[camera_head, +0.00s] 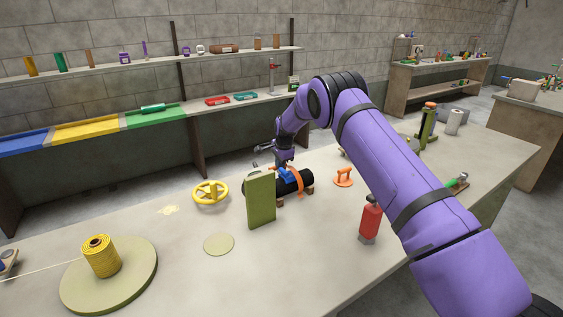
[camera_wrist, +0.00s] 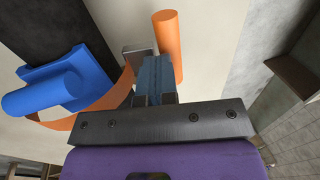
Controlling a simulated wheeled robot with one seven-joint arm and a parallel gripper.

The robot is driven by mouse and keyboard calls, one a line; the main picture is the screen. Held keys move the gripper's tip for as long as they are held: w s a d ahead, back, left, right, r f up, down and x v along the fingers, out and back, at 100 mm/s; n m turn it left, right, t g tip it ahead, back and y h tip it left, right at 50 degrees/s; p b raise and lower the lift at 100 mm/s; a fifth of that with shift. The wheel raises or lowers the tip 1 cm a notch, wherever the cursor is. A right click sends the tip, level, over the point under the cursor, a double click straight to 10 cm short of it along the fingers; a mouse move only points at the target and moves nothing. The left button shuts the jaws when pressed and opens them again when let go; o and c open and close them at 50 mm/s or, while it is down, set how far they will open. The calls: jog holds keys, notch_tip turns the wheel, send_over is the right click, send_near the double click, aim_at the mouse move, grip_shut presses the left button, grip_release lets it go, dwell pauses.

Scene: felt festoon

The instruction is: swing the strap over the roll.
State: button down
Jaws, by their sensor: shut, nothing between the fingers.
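The roll (camera_head: 307,180) is a black cylinder lying on small wooden blocks on the bench, partly behind a green upright board. The strap (camera_head: 299,182) is an orange band beside a blue fitting (camera_head: 287,175) at the roll. In the wrist view the strap (camera_wrist: 113,98) curves from under the blue fitting (camera_wrist: 60,85) towards my fingers, with the dark roll (camera_wrist: 60,30) behind. An orange cylinder (camera_wrist: 168,45) stands just beyond my fingertips, and I cannot tell if it touches them. My gripper (camera_wrist: 152,68) is shut and empty; in the head view it (camera_head: 284,161) is just above the roll.
The green board (camera_head: 261,201) stands close in front of the roll. A yellow handwheel (camera_head: 210,192) lies left, an orange stand (camera_head: 343,177) right, and a red bottle (camera_head: 370,218) nearer right. A yellow spool (camera_head: 101,256) sits on a round base.

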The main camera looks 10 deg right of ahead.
jog(key=shift+w+x, duration=0.2)
jog(key=shift+x, duration=1.7)
jog(key=shift+a, duration=0.1)
jog(key=shift+r, duration=0.2)
